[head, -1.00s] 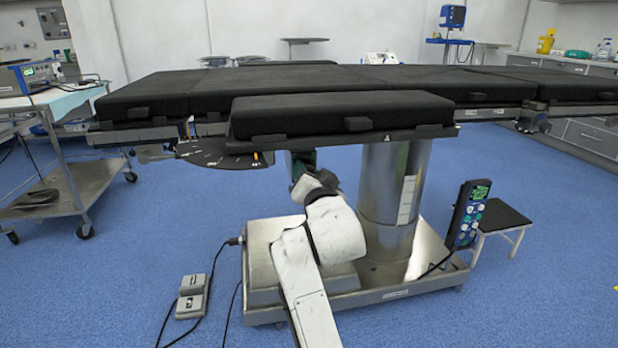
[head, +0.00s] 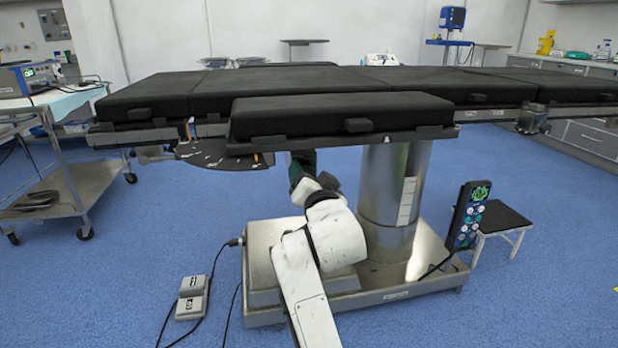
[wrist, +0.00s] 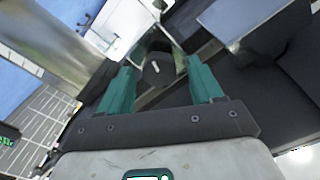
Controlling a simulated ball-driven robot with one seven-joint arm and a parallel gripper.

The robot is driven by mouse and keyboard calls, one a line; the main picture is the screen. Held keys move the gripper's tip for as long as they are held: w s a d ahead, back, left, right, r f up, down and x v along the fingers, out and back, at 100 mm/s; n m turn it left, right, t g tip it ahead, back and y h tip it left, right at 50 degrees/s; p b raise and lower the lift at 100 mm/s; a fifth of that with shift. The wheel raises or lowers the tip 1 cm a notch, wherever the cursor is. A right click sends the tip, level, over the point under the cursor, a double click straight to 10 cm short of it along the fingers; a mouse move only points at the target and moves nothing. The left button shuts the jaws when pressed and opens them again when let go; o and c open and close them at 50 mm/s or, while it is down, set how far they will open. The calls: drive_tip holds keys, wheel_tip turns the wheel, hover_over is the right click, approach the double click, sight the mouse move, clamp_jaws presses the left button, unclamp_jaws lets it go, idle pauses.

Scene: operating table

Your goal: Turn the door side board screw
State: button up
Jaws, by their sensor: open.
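A dark round screw knob (wrist: 153,76) with a short white mark on its face shows in the wrist view. It lies between the two green fingers of my gripper (wrist: 160,70), near their tips. The fingers are apart, with a gap visible on each side of the knob. I cannot tell whether either finger touches it. In the head view, the black padded side board (head: 335,116) sticks out from the front of the operating table (head: 300,82). My arm reaches up beneath this board. The board hides the fingertips and the knob there.
The steel column (head: 388,195) stands just right of my arm, on a wide metal base (head: 400,275). A dark fan-shaped plate (head: 222,155) hangs under the table to the left. A control pendant (head: 468,215) and small stool (head: 500,218) stand right. Foot pedals (head: 192,297) lie on the floor.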

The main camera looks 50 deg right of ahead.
drive_tip(key=p+v, duration=0.1)
drive_tip(key=v, duration=0.9)
drive_tip(key=shift+s+a+p, duration=0.2)
drive_tip(key=shift+p, duration=0.15)
